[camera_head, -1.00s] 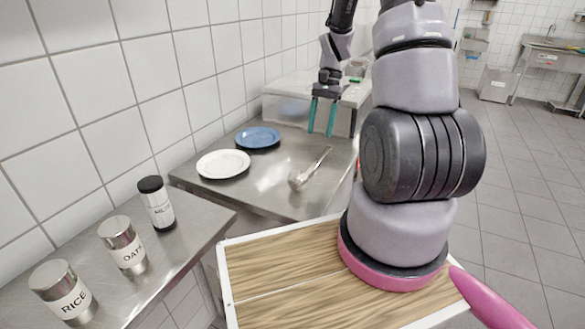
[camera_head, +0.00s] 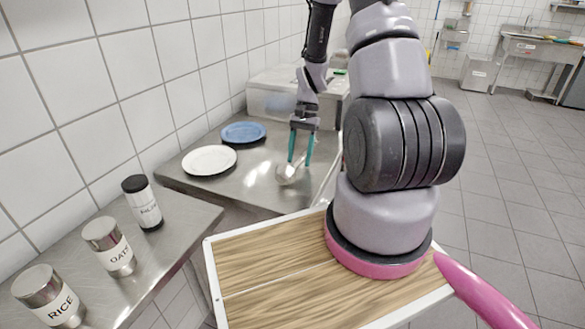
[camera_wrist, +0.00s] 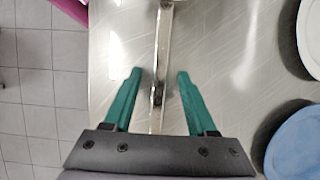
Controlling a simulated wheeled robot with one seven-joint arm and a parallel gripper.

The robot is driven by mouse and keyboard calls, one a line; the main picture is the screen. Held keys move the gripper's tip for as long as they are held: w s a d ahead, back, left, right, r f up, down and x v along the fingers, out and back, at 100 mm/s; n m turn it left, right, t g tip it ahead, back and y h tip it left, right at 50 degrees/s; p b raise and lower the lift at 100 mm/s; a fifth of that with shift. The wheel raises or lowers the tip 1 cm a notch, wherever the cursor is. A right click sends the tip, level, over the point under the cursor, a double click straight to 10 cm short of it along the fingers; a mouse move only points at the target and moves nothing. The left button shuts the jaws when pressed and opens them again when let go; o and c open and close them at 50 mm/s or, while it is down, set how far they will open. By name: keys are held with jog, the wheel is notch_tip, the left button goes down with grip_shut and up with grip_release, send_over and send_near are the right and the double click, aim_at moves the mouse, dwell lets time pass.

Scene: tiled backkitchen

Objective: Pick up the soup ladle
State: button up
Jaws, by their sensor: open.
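The soup ladle (camera_head: 287,174) is metallic and lies on the steel counter (camera_head: 232,184). Its bowl end is toward me in the head view, and the rest is partly hidden by my gripper. In the wrist view its handle (camera_wrist: 162,60) runs up the middle of the picture, between my fingers. My gripper (camera_head: 299,162) has teal fingers and is open, above the ladle. In the wrist view my gripper (camera_wrist: 157,75) has one finger on each side of the handle, with a gap on both sides. I cannot tell the exact height above the counter.
A white plate (camera_head: 209,160) and a blue plate (camera_head: 243,132) lie on the counter left of the ladle. Canisters marked RICE (camera_head: 48,297), OATS (camera_head: 109,246) and another black-lidded one (camera_head: 142,203) stand on a nearer counter.

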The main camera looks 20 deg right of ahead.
grip_shut()
